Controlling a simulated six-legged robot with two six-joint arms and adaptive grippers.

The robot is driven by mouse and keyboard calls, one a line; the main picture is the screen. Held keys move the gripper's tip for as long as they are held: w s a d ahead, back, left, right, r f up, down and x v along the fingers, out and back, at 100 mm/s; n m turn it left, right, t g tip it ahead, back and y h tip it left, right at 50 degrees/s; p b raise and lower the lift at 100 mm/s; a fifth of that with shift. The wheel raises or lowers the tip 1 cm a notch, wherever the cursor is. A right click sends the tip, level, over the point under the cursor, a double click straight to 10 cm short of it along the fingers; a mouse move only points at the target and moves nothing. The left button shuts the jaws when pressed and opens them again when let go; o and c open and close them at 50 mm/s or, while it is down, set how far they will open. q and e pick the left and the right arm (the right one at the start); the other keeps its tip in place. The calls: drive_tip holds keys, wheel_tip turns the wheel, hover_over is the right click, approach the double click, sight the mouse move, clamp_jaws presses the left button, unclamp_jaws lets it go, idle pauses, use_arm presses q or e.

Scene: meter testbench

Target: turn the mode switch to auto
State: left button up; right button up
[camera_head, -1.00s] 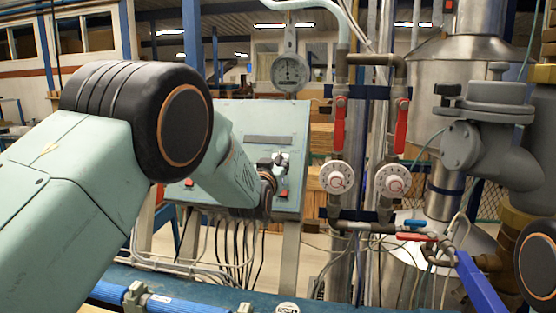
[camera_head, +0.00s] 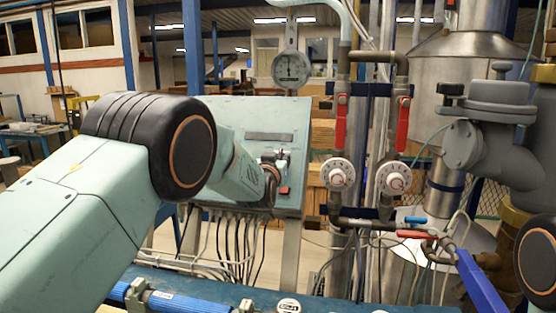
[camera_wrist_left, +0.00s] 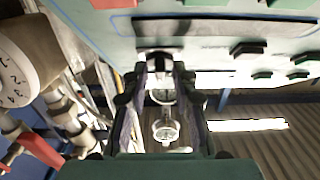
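The light green control panel (camera_head: 285,120) stands tilted at the centre of the head view, behind my left arm. My left gripper (camera_head: 280,163) is at the panel's lower right, at the mode switch, which it mostly hides there. In the left wrist view the dark switch knob (camera_wrist_left: 159,62) with a metallic base shows between the tips of my left gripper (camera_wrist_left: 161,75). The fingers stand apart, one on each side of the knob. I cannot tell whether they touch it. My right gripper is out of view.
A red button (camera_head: 285,190) sits just below the gripper. Right of the panel stand pipes with red-handled valves (camera_head: 341,125) and white dials (camera_head: 338,174). A round gauge (camera_head: 291,69) is above the panel. Cables (camera_head: 235,240) hang below it.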

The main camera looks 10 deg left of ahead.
use_arm(q)
drive_tip(key=shift+s+r, duration=0.1)
drive_tip(key=shift+r, duration=0.05)
clamp_jaws()
